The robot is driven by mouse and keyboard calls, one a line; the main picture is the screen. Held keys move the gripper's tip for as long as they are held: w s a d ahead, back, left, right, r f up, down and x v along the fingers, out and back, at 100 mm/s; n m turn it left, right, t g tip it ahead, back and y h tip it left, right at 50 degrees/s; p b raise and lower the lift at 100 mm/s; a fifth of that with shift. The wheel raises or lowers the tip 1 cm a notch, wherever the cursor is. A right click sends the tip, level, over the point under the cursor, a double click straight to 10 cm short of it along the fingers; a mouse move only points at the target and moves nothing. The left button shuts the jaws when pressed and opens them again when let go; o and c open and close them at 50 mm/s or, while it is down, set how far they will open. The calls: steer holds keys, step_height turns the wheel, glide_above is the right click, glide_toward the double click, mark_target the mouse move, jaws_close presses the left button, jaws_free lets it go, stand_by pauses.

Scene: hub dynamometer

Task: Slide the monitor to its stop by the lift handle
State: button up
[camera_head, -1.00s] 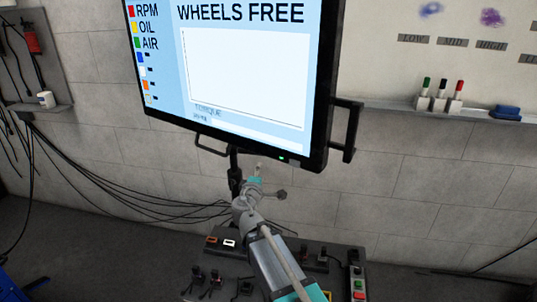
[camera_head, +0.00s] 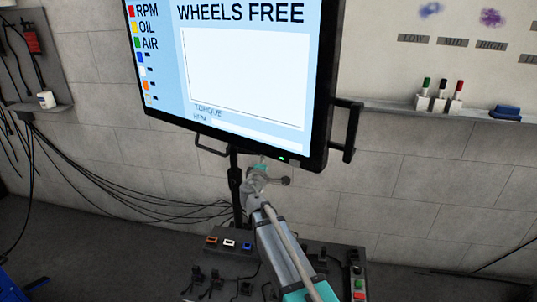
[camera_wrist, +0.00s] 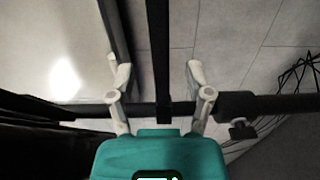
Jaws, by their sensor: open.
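The monitor (camera_head: 240,80) hangs at upper centre in the head view, its screen lit with "WHEELS FREE". A black handle (camera_head: 348,130) stands out from its right side. A thin dark handle (camera_head: 212,149) shows below its lower edge; no label shows which is the lift handle. The monitor's black post (camera_head: 235,185) runs down behind my arm. My gripper (camera_head: 262,165) is just under the monitor's lower edge. In the wrist view my gripper (camera_wrist: 157,75) is open, with a dark bar (camera_wrist: 161,50) between its fingers. Clear gaps show on both sides of the bar.
A control console (camera_head: 235,265) with switches and buttons stands below my arm. Cables (camera_head: 130,195) run along the wall at left. A wall shelf (camera_head: 400,108) with markers is at right. In the wrist view a horizontal dark post (camera_wrist: 270,104) with a clamp crosses near the fingers.

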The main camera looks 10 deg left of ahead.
steer(key=w, duration=0.6)
steer(key=shift+w+d, duration=0.25)
jaws_close()
